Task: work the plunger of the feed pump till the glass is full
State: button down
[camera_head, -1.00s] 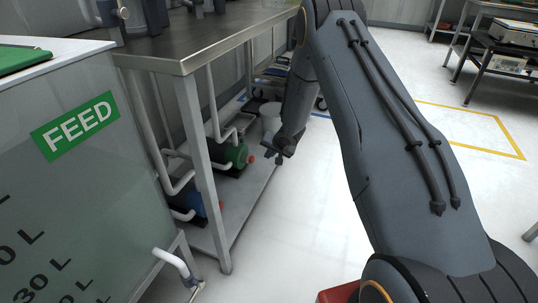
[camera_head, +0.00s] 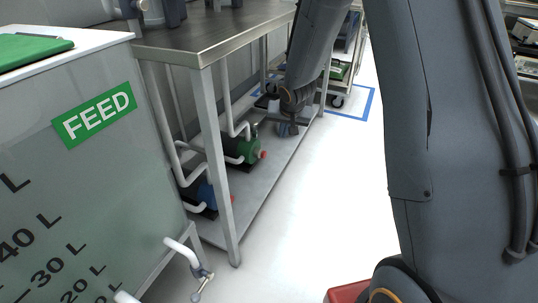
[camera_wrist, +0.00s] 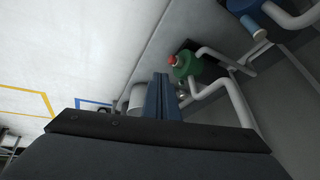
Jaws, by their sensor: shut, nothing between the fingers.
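A green pump (camera_head: 240,148) with a red knob at its end lies on the lower shelf of the steel bench. In the wrist view the green pump (camera_wrist: 187,66) and its red knob (camera_wrist: 172,59) are just beyond and right of my fingertips. A blue pump (camera_head: 203,194) lies nearer on the same shelf; it also shows in the wrist view (camera_wrist: 243,6). I cannot tell a plunger for certain. My gripper (camera_head: 287,129) is shut and empty by the shelf, beyond the green pump; its fingers (camera_wrist: 161,77) point toward the pump side. I cannot make out the glass.
A tank marked FEED (camera_head: 95,113) stands at the left, with a tap (camera_head: 190,262) low on its side. White pipes (camera_head: 180,160) and the bench leg (camera_head: 217,165) stand close to the pumps. A white cylinder (camera_wrist: 137,98) shows behind my fingers.

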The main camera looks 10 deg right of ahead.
jog(key=s+a+r+n+g, duration=0.2)
jog(key=s+a+r, duration=0.4)
jog(key=s, duration=0.8)
jog(key=s+a+r+n+g+y, duration=0.1)
jog(key=s+a+r+n, duration=0.3)
jog(key=s, duration=1.1)
jog(key=s+a+r+n+g+y, duration=0.1)
jog(key=s+a+r, duration=0.6)
jog(key=s, duration=0.8)
jog(key=a+n+g, duration=0.1)
jog(key=a+n, duration=0.1)
jog(key=a, duration=0.1)
jog(key=shift+a+r+g, duration=0.2)
jog(key=shift+r+g, duration=0.1)
jog(key=shift+g, duration=0.1)
